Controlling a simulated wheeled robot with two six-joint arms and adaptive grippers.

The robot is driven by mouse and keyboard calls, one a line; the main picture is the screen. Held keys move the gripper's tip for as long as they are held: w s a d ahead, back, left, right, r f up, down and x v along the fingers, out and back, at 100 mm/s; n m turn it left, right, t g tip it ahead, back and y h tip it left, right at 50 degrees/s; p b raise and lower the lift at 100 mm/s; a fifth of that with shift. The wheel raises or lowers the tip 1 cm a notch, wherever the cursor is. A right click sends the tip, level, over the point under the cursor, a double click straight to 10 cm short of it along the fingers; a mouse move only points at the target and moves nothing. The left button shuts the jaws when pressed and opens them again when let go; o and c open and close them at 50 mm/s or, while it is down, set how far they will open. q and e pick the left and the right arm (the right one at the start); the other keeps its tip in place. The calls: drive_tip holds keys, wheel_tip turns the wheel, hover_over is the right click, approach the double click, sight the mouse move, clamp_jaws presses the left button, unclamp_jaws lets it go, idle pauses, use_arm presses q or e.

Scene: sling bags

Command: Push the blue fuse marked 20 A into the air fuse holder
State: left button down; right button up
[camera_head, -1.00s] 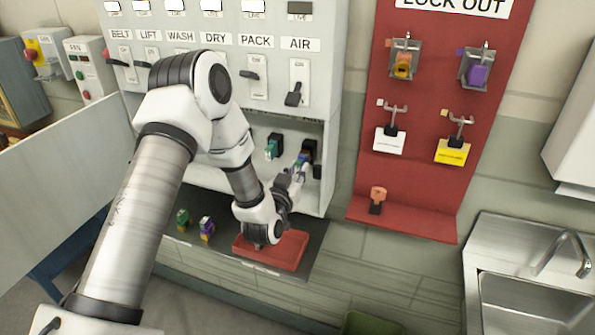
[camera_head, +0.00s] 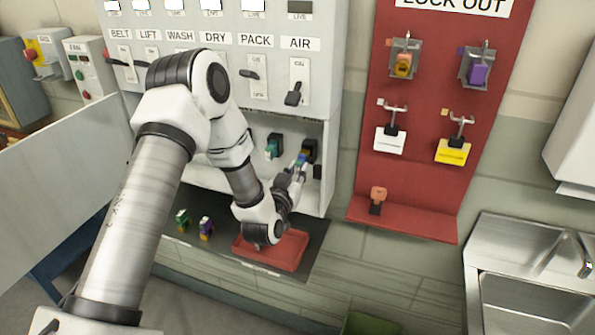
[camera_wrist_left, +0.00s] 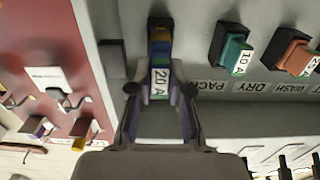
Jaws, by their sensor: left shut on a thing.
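The blue fuse marked 20 A (camera_wrist_left: 160,80) is between the two fingers of my left gripper (camera_wrist_left: 160,92), which is shut on it. The label faces the wrist camera. The black air fuse holder (camera_wrist_left: 159,24) is straight beyond the fuse, with an orange-brown band between the dark part and the blue body. The fuse lines up with the holder; I cannot tell how deep it sits. In the head view, my left gripper (camera_head: 299,170) is at the AIR holder (camera_head: 310,147) in the open lower compartment, and the fuse is mostly hidden. My right gripper is not in view.
A teal 10 A fuse (camera_wrist_left: 234,54) and an orange-red fuse (camera_wrist_left: 293,55) sit in neighbouring holders. A red tray (camera_head: 292,253) is on the ledge under my wrist, with green (camera_head: 182,219) and purple (camera_head: 206,228) fuses to its left. The red lockout board (camera_head: 425,195) stands to the right.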

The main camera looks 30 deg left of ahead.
sight(302, 162)
use_arm(q)
drive_tip(key=shift+w+a, duration=0.1)
drive_tip(key=shift+w, duration=0.25)
drive_tip(key=shift+w, duration=0.3)
drive_tip(key=shift+b+x, duration=0.5)
drive_tip(key=shift+x, duration=0.7)
drive_tip(key=shift+w, duration=0.1)
drive_tip(key=c, duration=1)
unclamp_jaws()
drive_tip(key=v, duration=1.2)
drive_tip(key=shift+a, duration=0.1)
